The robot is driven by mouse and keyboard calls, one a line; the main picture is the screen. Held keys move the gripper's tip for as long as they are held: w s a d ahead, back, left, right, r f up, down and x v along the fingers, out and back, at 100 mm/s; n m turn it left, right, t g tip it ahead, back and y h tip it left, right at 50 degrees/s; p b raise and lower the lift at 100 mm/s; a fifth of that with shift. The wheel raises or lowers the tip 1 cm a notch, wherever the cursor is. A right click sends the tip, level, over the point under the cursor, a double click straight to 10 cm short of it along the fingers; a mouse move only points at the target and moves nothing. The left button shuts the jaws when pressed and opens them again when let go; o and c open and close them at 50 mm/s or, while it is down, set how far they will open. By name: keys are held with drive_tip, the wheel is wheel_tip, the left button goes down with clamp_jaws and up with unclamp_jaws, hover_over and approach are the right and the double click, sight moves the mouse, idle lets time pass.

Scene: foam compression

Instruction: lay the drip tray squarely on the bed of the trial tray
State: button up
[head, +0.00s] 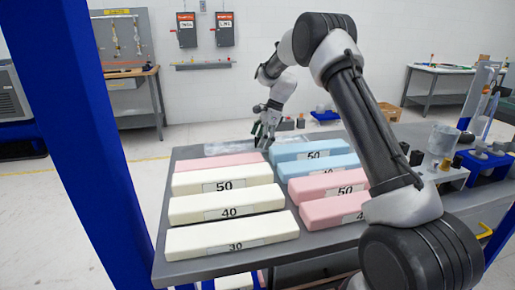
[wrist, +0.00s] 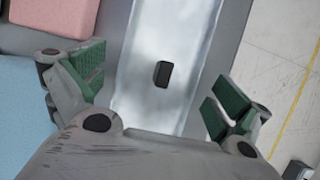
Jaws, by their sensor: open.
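A long, shiny, see-through tray, which looks like the drip tray (wrist: 140,112), lies flat on the grey table. It also shows at the table's far edge in the head view (head: 222,149). A small black block (wrist: 162,74) stands up from its middle, like a grip knob. My gripper (wrist: 155,84) is open above the tray, its green-padded fingers apart on either side of the black block and holding nothing. In the head view my gripper (head: 264,134) is over the far end of the table. I cannot tell for sure which thing is the trial tray.
Cream foam blocks (head: 205,213), pink foam blocks (head: 316,186) and blue foam blocks (head: 288,152) with number labels fill most of the table (head: 158,240). A clear beaker (head: 442,138) and a blue rack (head: 487,165) stand at the right. Small dark items sit behind my gripper.

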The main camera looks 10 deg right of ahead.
drive_tip(key=shift+a+f, duration=0.15)
drive_tip(key=shift+f, duration=0.1)
drive_tip(key=c, duration=1.3)
drive_tip(key=shift+o, duration=0.2)
